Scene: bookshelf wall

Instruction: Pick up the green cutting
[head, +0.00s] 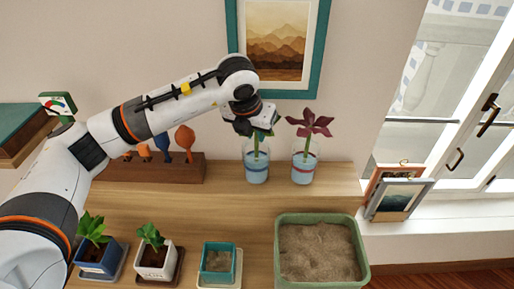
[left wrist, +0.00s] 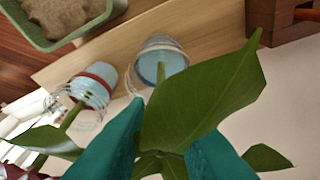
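The green cutting (head: 257,147) stands in a glass of bluish water (head: 256,172) with a dark band on the wooden surface. Its big leaf (left wrist: 200,100) fills the middle of the left wrist view, and its stem runs into the glass (left wrist: 160,62). My left gripper (head: 262,122) is at the top of the cutting, above the glass. Its two teal fingers (left wrist: 172,140) are apart, with leaves between and in front of them. The leaf hides part of the fingers, so I cannot tell whether they touch the stem. My right gripper is not in view.
A dark red cutting (head: 309,124) stands in a red-banded glass (head: 304,170) close on the right. A green sand tub (head: 365,240), a teal pot (head: 219,262) and two potted plants stand in front.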

